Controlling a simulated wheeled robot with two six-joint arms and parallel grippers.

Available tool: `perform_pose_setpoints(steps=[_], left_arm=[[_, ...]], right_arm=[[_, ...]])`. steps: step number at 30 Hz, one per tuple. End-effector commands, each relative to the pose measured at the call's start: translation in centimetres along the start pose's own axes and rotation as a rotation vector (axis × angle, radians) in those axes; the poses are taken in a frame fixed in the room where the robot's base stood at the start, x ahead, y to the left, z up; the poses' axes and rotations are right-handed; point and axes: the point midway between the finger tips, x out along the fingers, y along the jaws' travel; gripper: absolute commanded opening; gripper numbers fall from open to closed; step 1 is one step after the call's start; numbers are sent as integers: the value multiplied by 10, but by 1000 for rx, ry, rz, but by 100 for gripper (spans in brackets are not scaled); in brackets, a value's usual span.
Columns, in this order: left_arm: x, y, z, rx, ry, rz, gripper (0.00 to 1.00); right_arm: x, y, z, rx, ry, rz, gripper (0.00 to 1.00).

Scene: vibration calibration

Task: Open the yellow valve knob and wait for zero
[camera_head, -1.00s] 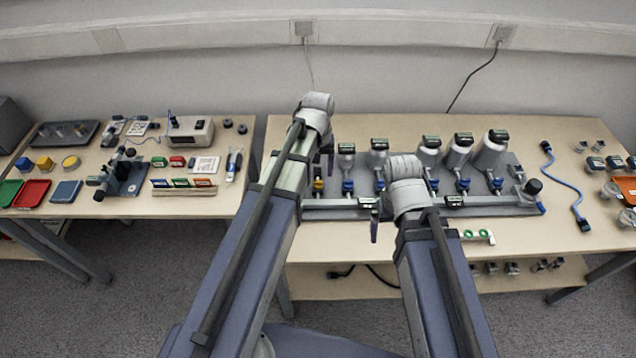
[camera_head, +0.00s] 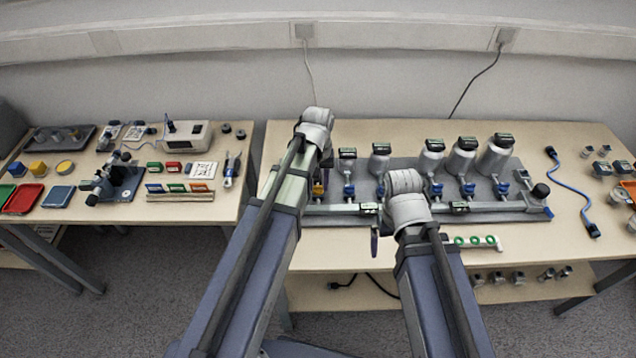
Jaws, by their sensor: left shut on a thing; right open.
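The yellow valve knob (camera_head: 318,189) is at the left end of the grey manifold plate (camera_head: 400,168), partly hidden by my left arm. My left gripper (camera_head: 325,178) is down at this knob and shut on it; its fingertips are mostly hidden behind the wrist. Several blue valve knobs (camera_head: 349,190) stand along the plate to the right, below silver canisters (camera_head: 495,155) with dark display caps. The small displays are too small to read.
A black knob (camera_head: 541,191) is at the plate's right end. A white strip with green rings (camera_head: 475,242) lies at the front edge. A blue cable (camera_head: 572,195) lies on the right. The left table (camera_head: 220,205) holds trays and instruments, with a gap between tables.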

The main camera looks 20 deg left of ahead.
Motion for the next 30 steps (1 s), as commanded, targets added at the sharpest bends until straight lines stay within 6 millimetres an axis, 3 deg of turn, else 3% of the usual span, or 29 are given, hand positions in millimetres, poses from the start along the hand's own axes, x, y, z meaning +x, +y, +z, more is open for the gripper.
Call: perform_pose_setpoints(steps=[1,8,20,30], left_arm=[[0,0,0,0,0,0,24],[0,0,0,0,0,0,0],[0,0,0,30,0,0,0],[0,0,0,257,0,0,0]], right_arm=[[0,0,0,0,0,0,100],[0,0,0,0,0,0,100],[0,0,0,0,0,0,100],[0,0,0,0,0,0,100]])
